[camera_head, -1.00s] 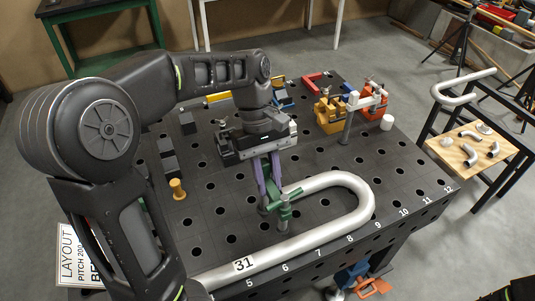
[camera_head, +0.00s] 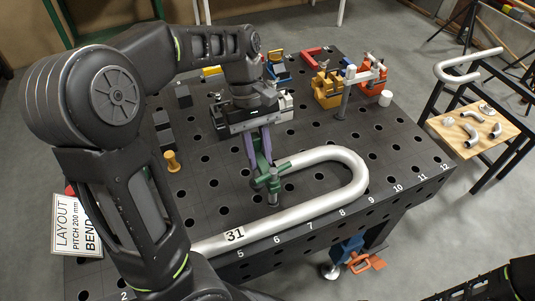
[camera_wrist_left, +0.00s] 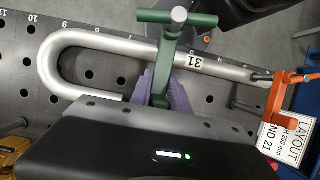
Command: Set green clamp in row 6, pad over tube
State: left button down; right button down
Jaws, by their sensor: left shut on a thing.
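The green clamp (camera_head: 266,182) is in the jaws of my left gripper (camera_head: 262,155), whose purple fingers are shut on it. It is upright at the silver U-shaped tube (camera_head: 352,170), near the number 6 on the table's front edge. In the left wrist view the green clamp (camera_wrist_left: 163,72) reaches across the straight tube leg (camera_wrist_left: 120,45), with its T-handle on the far side. Whether its pad touches the tube, and whether its foot is in a hole, I cannot tell. My right gripper is out of view.
Orange and yellow clamps (camera_head: 328,88) and a white cylinder (camera_head: 385,98) stand at the back right. An orange clamp (camera_wrist_left: 285,105) is at the tube's other end in the wrist view.

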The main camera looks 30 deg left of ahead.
pick_arm(q)
jog(key=shift+d+f+b, duration=0.15)
jog(key=shift+f+b, duration=0.3)
jog(key=shift+f, duration=0.15)
jog(key=shift+d+f+b, duration=0.15)
jog(key=shift+f+b, duration=0.15)
jog(key=shift+b, duration=0.05)
jog(key=shift+a+f+b, duration=0.4)
jog(key=shift+a+f, duration=0.05)
jog(key=shift+d, duration=0.25)
jog(key=shift+a, duration=0.1)
jog(key=shift+f, duration=0.2)
